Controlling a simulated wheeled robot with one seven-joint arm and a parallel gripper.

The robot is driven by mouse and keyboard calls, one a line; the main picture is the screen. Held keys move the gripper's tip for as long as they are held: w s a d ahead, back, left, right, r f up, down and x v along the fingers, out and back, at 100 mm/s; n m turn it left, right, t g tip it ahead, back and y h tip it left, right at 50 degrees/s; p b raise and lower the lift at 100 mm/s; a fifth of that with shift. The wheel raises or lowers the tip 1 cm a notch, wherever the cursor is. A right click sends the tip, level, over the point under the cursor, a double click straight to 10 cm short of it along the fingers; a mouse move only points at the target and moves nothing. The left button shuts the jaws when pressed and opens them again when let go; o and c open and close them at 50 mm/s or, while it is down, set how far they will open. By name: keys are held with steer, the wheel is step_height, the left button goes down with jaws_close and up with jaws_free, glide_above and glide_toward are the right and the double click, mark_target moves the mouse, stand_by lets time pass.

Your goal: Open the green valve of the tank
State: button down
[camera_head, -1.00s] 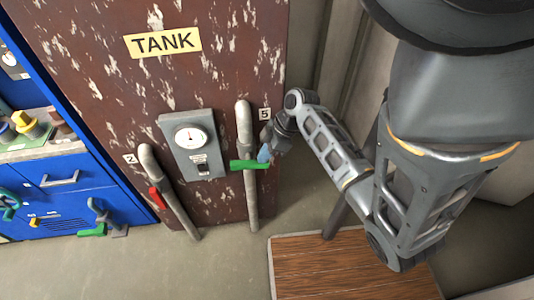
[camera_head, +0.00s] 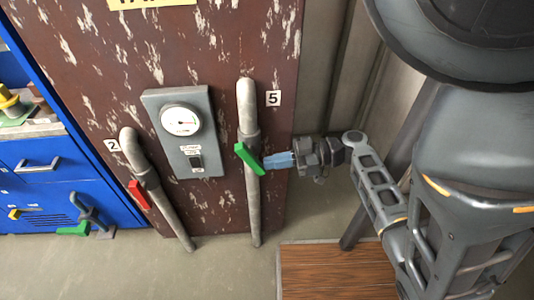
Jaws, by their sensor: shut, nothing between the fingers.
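The rusty brown tank panel (camera_head: 90,62) fills the upper left and middle. The green valve handle (camera_head: 247,157) sits on a grey vertical pipe (camera_head: 252,207) beside the label 5. The handle slants from upper left to lower right across the pipe. My gripper (camera_head: 268,162) comes in from the right with blue fingers shut and empty. Its fingertips are at the handle's lower right part; I cannot tell whether they touch it. A red valve handle (camera_head: 139,194) is on another pipe (camera_head: 170,211) beside the label 2.
A grey gauge box (camera_head: 190,150) with a dial and switch is between the pipes. A blue cabinet (camera_head: 40,180) with another green-handled valve (camera_head: 74,229) is at left. A wooden platform (camera_head: 335,272) lies below my arm.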

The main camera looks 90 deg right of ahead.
steer(key=t+b, duration=0.1)
steer(key=b, duration=0.1)
steer(key=f+t+b, duration=0.1)
steer(key=b, duration=0.1)
steer(key=w+f+t+b, duration=0.1)
steer(key=t+b, duration=0.1)
steer(key=shift+w+a+f+b, duration=0.1)
steer(key=shift+f+b, duration=0.15)
steer(key=shift+b, duration=0.1)
steer(key=shift+w+b, duration=0.2)
steer(key=shift+b, duration=0.15)
